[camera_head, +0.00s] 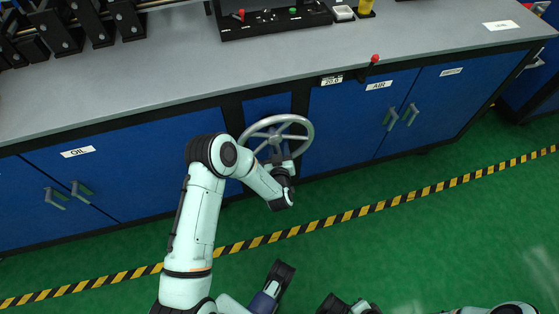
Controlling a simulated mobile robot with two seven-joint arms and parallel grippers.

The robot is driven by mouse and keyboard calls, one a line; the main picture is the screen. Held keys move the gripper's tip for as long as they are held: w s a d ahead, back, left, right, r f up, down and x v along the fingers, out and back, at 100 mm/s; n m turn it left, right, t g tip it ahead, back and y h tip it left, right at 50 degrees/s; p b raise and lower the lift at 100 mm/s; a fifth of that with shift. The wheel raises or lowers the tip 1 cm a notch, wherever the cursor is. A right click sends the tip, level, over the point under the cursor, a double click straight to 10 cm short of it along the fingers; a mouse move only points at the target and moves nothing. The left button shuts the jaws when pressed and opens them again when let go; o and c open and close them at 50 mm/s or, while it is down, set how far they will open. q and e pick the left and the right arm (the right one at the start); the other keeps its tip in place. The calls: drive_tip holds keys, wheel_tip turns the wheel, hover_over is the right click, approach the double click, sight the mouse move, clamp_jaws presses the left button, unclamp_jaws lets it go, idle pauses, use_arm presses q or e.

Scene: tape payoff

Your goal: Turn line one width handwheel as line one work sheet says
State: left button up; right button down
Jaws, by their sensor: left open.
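The width handwheel (277,133) is a grey spoked ring on the front of the blue cabinets, below the counter edge. My left arm reaches up from the bottom and bends down at the elbow, with its wrist in front of the wheel. My left gripper (278,156) is open at the wheel's lower part. The wrist partly hides it, and I cannot tell whether it touches the rim. A small plate reading about 25.0 (332,80) is on the counter edge, right of the wheel. A white sheet (502,25) lies at the counter's right; its text is unreadable. My right gripper cannot be made out.
The grey counter (150,65) carries black rollers (85,20) at back left and a button panel (270,18). A red-knobbed lever (375,60) stands at its front edge. The green floor (400,240) has a yellow-black stripe and is clear.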

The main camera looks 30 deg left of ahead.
use_arm(q)
drive_tip(key=p+v, duration=0.2)
drive_tip(key=v, duration=1)
drive_tip(key=shift+s+d, duration=0.2)
drive_tip(key=shift+s, duration=0.05)
use_arm(e)
drive_tip(key=shift+g+y, duration=0.3)
drive_tip(key=shift+g, duration=0.2)
drive_tip(key=s+r, duration=0.1)
drive_tip(key=s+a, duration=0.1)
drive_tip(key=s+r, duration=0.1)
drive_tip(key=shift+s+a+r, duration=0.2)
drive_tip(key=shift+a+r, duration=0.1)
drive_tip(key=shift+a, duration=0.05)
